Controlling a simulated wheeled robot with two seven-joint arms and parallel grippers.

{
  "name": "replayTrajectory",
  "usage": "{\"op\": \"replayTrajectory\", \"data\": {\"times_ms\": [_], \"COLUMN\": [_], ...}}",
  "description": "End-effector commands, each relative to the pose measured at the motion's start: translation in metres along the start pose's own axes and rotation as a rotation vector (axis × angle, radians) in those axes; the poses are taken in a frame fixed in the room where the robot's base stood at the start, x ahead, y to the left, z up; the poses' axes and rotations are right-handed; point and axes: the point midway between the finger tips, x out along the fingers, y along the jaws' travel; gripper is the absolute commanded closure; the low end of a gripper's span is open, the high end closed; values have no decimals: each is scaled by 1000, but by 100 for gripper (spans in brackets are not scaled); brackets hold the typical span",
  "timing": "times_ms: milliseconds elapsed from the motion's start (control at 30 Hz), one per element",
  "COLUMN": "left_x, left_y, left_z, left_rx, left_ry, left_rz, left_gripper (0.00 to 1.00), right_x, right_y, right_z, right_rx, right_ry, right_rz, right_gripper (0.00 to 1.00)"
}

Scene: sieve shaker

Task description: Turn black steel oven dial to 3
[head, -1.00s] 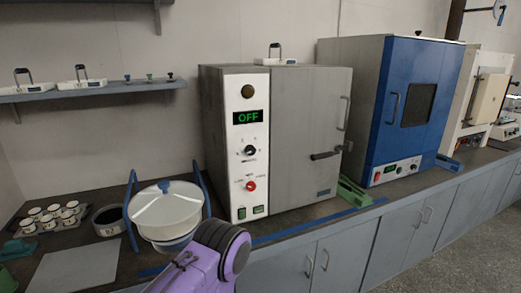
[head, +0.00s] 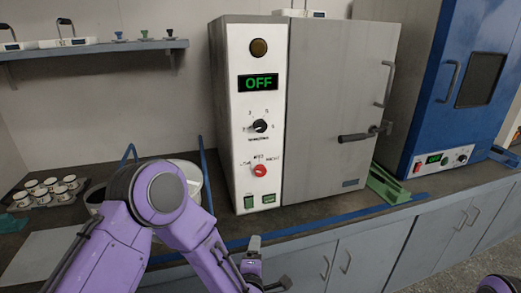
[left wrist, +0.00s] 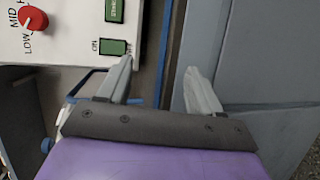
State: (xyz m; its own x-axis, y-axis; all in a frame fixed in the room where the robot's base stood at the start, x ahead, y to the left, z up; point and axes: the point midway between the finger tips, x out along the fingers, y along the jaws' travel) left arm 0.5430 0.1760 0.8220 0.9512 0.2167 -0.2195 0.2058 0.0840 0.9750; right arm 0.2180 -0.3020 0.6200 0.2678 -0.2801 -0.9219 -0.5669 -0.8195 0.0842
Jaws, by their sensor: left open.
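The steel oven (head: 340,100) stands on the bench with a white control panel. Its black dial (head: 261,126) sits below a green display (head: 258,83) reading OFF. I cannot read the dial's numbers or pointer clearly. A red knob (head: 260,170) sits lower on the panel; it also shows in the left wrist view (left wrist: 33,19), where the black dial is out of frame. My left gripper (head: 271,265) is open and empty, below and apart from the dial, near the bench's front edge. Its two fingers (left wrist: 160,70) are spread in the left wrist view. My right gripper is not in view.
A blue oven (head: 445,90) stands to the right, with a green object (head: 390,188) between the ovens. A white pot, partly hidden by my left arm, stands left of the steel oven. Small cups (head: 50,190) sit far left. Grey cupboards (head: 370,255) run below the bench.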

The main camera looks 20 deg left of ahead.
Motion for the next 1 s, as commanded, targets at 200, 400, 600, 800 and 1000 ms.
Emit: {"op": "replayTrajectory", "data": {"times_ms": [200, 400, 600, 800, 1000], "left_x": [9, -11, 19, 50, 64], "left_y": [212, 281, 308, 329, 336], "left_z": [55, 55, 43, 31, 26], "left_rx": [-1086, -1439, -1440, -1435, -1433], "left_ry": [-102, -193, -190, -192, -194], "left_rz": [612, 764, 763, 760, 759], "left_gripper": [35, 35, 35, 35, 35], "right_x": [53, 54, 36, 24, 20], "right_y": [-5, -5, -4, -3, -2], "right_z": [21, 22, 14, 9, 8], "right_rx": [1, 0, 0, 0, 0], "right_ry": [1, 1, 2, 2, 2], "right_rz": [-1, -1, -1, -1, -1], "right_gripper": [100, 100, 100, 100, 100]}}
